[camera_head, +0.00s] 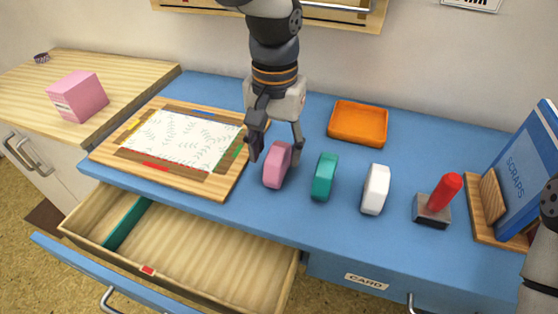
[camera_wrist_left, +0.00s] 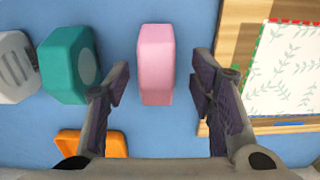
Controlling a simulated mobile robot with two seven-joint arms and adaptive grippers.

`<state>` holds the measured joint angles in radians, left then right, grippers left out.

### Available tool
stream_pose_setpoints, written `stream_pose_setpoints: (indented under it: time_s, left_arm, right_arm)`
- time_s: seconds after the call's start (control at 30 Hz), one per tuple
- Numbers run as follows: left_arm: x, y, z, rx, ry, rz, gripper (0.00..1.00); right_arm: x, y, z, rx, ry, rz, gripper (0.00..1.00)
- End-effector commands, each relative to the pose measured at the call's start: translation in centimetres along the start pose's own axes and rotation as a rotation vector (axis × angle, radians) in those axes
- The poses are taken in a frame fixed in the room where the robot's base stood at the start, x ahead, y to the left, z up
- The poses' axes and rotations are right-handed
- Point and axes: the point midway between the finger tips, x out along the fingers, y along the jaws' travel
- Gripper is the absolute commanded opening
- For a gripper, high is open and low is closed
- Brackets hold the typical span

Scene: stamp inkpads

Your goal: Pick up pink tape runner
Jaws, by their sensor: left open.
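The pink tape runner (camera_head: 278,164) stands on the blue desk, just in front of my left gripper in the head view. My left gripper (camera_head: 275,150) is open and points down at it. In the left wrist view the pink tape runner (camera_wrist_left: 156,64) lies between the lines of the two open fingers (camera_wrist_left: 160,85), with a gap on each side and no contact visible. A teal tape runner (camera_head: 325,176) and a white one (camera_head: 375,189) stand to its right. Part of my right arm shows at the right edge, but its gripper is out of view.
A wooden board (camera_head: 215,189) with a patterned sheet lies left of the pink runner. An orange tray (camera_head: 358,123) sits behind. A red-handled stamp (camera_head: 440,197) and a blue book on a wooden stand (camera_head: 484,223) are at right. A drawer (camera_head: 205,255) is open in front.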

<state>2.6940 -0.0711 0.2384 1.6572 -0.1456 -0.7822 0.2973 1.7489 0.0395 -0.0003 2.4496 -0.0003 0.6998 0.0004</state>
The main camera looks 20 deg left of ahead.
Motion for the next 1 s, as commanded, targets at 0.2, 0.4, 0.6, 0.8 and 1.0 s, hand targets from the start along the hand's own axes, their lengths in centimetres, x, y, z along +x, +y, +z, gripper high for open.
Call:
stream_pose_setpoints:
  time_s: [0.2, 0.4, 0.6, 0.8, 1.0]
  left_arm:
    - [4.0, 0.3, -0.1, 0.0, -0.005, 0.0, 0.5]
    - [4.2, 0.3, -0.1, 0.0, 0.0, 0.0, 0.5]
    - [4.1, 0.3, -0.1, 0.001, 0.0, 0.0, 0.16]
    - [4.1, 0.3, -0.1, 0.001, 0.0, 0.0, 0.0]
    - [3.9, 0.3, -0.1, 0.001, 0.0, 0.0, 0.0]
  right_arm:
    - [0.6, 0.0, 0.3, 0.0, -0.017, 0.001, 0.4]
    - [0.6, 0.0, 0.3, -0.001, -0.016, 0.001, 0.4]
    - [0.6, 0.0, 0.3, -0.001, -0.016, 0.001, 0.4]
    - [0.6, 0.0, 0.3, -0.001, -0.016, 0.001, 0.4]
    - [0.6, 0.0, 0.3, -0.001, -0.015, 0.001, 0.4]
